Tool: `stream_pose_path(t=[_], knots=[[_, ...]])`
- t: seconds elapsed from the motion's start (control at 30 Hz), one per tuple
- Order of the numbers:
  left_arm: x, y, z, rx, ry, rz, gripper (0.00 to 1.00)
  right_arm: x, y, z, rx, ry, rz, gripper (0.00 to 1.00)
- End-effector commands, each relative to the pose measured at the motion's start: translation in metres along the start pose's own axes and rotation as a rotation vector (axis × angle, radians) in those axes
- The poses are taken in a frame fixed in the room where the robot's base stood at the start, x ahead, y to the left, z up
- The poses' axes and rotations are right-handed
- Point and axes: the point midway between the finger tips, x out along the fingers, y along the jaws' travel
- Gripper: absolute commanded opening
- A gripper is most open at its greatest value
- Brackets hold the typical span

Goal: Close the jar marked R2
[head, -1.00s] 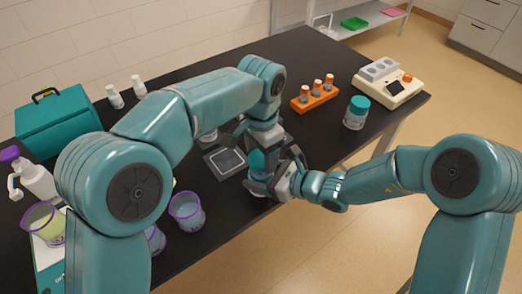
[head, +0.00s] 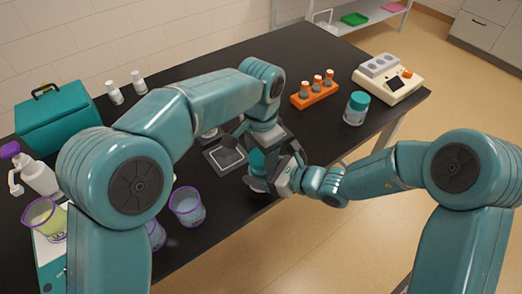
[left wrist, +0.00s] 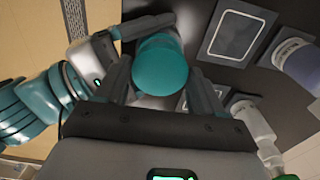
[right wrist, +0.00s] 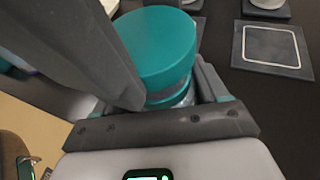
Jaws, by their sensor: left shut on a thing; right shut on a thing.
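A jar with a teal lid (head: 257,161) stands at the table's front edge, partly hidden by my grippers. My left gripper (head: 262,150) comes from above, and its fingers are shut on the teal lid (left wrist: 160,66) in the left wrist view. My right gripper (head: 277,178) is shut on the jar from the side. The right wrist view shows the lid (right wrist: 155,45) on top of the clear glass body (right wrist: 172,96). The jar looks upright. No R2 mark can be read. I cannot tell how tightly the lid sits.
Another teal-lidded jar (head: 356,108) stands to the right, near an orange rack (head: 315,92) and a beige device (head: 389,80). A dark square plate (head: 224,157) lies behind the held jar. Purple-rimmed beakers (head: 187,206) stand at left. Front right tabletop is clear.

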Motion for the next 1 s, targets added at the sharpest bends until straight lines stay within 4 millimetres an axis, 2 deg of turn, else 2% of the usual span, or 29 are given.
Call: stream_pose_path(t=[0.03, 1.0], knots=[[0.008, 0.001, 0.001, 0.002, -0.013, 0.003, 0.40, 0.000, 0.001, 0.002, -0.004, -0.005, 0.004, 0.18], [0.028, -0.001, 0.002, 0.000, -0.020, 0.004, 0.41, 0.000, 0.003, 0.004, -0.013, -0.010, 0.008, 0.19]])
